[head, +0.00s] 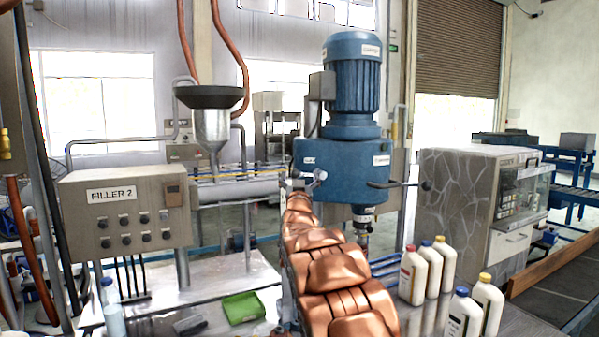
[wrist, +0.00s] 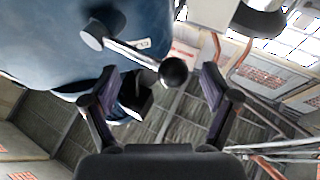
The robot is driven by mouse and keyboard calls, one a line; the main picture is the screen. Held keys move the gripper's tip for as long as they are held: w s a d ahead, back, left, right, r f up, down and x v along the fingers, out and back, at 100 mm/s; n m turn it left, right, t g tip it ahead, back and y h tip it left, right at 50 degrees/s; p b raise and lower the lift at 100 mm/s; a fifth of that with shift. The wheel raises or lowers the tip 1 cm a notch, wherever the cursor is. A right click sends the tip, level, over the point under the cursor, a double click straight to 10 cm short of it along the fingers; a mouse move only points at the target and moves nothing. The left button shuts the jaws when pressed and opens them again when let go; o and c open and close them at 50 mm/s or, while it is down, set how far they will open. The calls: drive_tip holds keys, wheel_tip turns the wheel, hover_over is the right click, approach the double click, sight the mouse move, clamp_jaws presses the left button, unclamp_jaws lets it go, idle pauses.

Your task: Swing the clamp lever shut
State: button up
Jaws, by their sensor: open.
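In the wrist view a lever, a pale rod (wrist: 130,52) with a black ball knob (wrist: 173,72), sticks out from a grey hub on a blue housing. My gripper (wrist: 160,74) is open, with one dark finger on each side of the knob. I see no finger touching it; the depth between them is hard to tell. In the head view the blue filler machine (head: 333,168) has a grey lever hub (head: 320,174) on its left front, next to the end of my arm. My gripper is mostly hidden there. Another lever with a black knob (head: 426,186) points right.
White bottles (head: 413,276) with coloured caps stand on the bench to the right of my arm. A green tray (head: 243,307) lies to its left. A FILLER 2 control box (head: 125,212) stands at the left, and a stone-patterned cabinet (head: 458,205) at the right.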

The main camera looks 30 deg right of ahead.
drive_tip(key=shift+x, duration=0.8)
drive_tip(key=c, duration=0.8)
